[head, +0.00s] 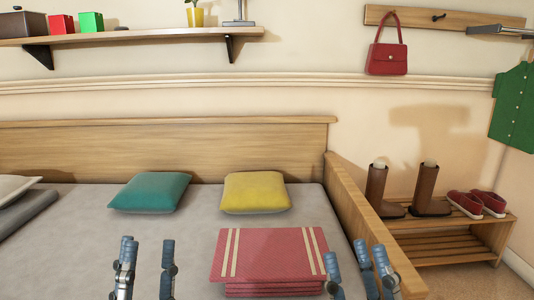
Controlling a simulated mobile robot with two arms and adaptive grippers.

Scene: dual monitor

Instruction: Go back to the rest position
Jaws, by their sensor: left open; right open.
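My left gripper (146,262) is in the lower left-middle of the head view, fingers pointing up, open and empty over the bed. My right gripper (350,264) is at the lower right-middle, also open and empty, in front of the bed's right side. A folded red blanket with pale stripes (270,255) lies between the two grippers on the grey mattress (60,255). Neither gripper appears to hold it. The lower parts of both grippers are cut off by the bottom edge.
A teal pillow (150,192) and a yellow pillow (255,192) lie near the headboard (200,150). The bed's wooden side panel (370,228) rises beside my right gripper. A shoe rack (440,247) with boots and red shoes stands right. A wall shelf (130,38) and red handbag (387,58) are higher up.

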